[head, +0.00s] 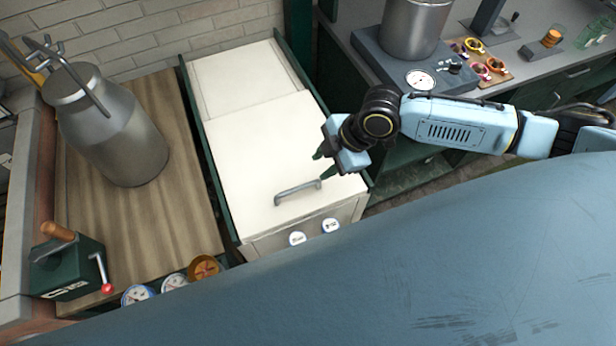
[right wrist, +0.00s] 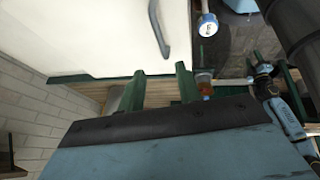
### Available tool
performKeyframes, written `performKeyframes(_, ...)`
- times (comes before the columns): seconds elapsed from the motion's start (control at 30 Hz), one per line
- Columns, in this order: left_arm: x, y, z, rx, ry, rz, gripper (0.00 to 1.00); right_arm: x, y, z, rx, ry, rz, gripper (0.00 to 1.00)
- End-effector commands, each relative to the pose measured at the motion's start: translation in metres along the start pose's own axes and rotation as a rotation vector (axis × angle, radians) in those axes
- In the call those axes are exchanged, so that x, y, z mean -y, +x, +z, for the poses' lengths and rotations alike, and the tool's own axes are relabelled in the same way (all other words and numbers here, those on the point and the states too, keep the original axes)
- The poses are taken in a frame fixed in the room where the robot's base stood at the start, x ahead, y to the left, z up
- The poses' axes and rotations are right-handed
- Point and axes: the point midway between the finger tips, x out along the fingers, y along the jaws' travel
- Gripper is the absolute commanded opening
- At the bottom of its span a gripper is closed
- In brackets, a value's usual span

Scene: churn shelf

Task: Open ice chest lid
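The white ice chest (head: 355,207) stands between green side rails. Its lid (head: 250,150) lies flat and looks shut, with a grey bar handle (head: 298,192) near the front edge. The right wrist view also shows the lid (right wrist: 85,35) and the handle (right wrist: 160,30). My right gripper (head: 322,165) is over the lid's right side, behind and to the right of the handle, apart from it. Its two green fingers are spread and empty, also in the right wrist view (right wrist: 161,85). I do not see my left gripper.
A metal churn (head: 115,130) and a green crank box (head: 70,265) stand on the wooden board at left. Round dials (head: 175,283) line the front. At right, a counter holds a steel pot (head: 415,28). A brick wall (head: 150,40) stands behind.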

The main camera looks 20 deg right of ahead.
Motion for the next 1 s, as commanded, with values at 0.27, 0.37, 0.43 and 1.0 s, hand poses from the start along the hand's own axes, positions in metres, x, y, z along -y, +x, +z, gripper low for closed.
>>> performKeyframes(0.27,0.000,-0.004,0.000,0.001,0.000,0.000,0.50,-0.004,-0.013,0.017,0.018,-0.048,-0.031,0.34)
performKeyframes(0.37,0.000,-0.004,0.000,0.001,0.000,0.000,0.50,-0.003,0.000,0.016,0.017,-0.048,-0.033,0.34)
performKeyframes(0.43,0.000,-0.005,0.000,0.001,0.000,0.000,0.50,-0.002,0.013,0.016,0.016,-0.048,-0.034,0.34)
performKeyframes(1.0,-0.001,-0.005,0.000,0.000,0.000,0.001,0.50,0.000,0.108,0.018,0.018,-0.047,-0.031,0.34)
